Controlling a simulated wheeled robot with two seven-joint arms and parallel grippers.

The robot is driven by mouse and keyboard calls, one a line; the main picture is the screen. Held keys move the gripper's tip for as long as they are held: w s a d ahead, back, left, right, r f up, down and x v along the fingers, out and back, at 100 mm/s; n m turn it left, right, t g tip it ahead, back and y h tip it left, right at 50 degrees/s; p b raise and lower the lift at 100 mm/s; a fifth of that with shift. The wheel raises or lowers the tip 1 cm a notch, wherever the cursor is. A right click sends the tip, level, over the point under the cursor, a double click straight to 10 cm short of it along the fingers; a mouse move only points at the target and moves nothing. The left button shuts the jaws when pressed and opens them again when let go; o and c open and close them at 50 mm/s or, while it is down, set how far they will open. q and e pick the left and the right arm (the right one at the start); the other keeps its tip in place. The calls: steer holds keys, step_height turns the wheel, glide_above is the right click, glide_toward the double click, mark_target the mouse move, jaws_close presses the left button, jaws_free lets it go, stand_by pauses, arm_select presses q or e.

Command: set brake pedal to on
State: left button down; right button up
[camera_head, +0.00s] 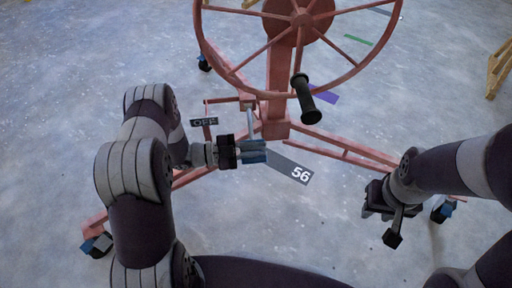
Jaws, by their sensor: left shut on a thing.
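The panel lift's red frame holds a slim grey bar, the brake pedal (250,122), low beside the central post. A dark "OFF" label (204,122) shows to its left. My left gripper (254,151) reaches in from the left and is shut on the lower end of the pedal, with its blue fingertips hiding that end. My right gripper (380,226) hangs open and empty over the floor at the right, apart from the lift.
A large red wheel (232,70) with a black handle (306,100) stands above the pedal. Red legs (340,152) with casters spread across the floor. A grey floor marking "56" (290,168) lies beyond my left gripper. A yellow wooden frame (499,68) stands at the right edge.

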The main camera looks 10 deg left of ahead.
arm_select(q)
steer(key=shift+w+a+r, duration=0.1)
steer(key=shift+w+a, duration=0.05)
steer(key=shift+w, duration=0.05)
steer(key=c, duration=1.2)
jaws_free()
steer(key=p+v, duration=0.4)
steer(key=v, duration=0.8)
steer(key=shift+s+a, duration=0.2)
steer(key=shift+a, duration=0.15)
